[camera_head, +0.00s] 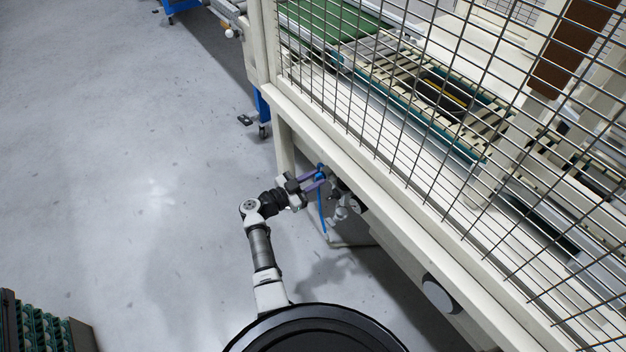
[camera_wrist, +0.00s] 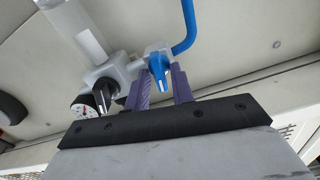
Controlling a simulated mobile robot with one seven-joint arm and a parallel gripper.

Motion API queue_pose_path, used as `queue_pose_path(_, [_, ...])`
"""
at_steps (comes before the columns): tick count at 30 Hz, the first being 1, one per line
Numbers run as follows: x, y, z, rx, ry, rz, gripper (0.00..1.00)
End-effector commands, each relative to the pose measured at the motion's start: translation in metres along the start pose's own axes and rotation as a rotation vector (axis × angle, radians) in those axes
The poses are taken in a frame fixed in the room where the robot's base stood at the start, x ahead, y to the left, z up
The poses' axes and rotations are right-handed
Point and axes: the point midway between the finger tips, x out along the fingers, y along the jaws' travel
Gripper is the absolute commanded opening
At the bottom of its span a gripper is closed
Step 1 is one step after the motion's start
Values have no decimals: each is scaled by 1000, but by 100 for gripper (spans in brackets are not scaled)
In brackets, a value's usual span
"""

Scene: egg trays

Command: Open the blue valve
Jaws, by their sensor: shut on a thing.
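The blue valve handle (camera_wrist: 159,70) shows in the wrist view on a pale fitting, with a blue hose (camera_wrist: 189,25) rising from the fitting to the right. My gripper (camera_wrist: 161,78) has its two purple fingers on either side of the blue handle, shut on it. In the head view my gripper (camera_head: 314,181) reaches under the edge of the machine frame, by the blue hose (camera_head: 321,205). The fingers partly hide the handle.
A pressure gauge (camera_wrist: 83,106) and a dark knob (camera_wrist: 107,85) sit left of the valve. The cream machine frame (camera_head: 390,213) and wire mesh (camera_head: 440,90) stand right of my arm. Stacked egg trays (camera_head: 40,330) are at lower left.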

Motion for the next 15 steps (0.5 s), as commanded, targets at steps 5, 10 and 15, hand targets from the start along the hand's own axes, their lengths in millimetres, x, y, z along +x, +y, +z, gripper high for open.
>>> queue_pose_path(5, [-1, 1, 1, 158, -1, -1, 1])
queue_pose_path(10, [-1, 2, 2, 320, -1, 0, 1])
queue_pose_path(15, [-1, 2, 2, 483, -1, -1, 1])
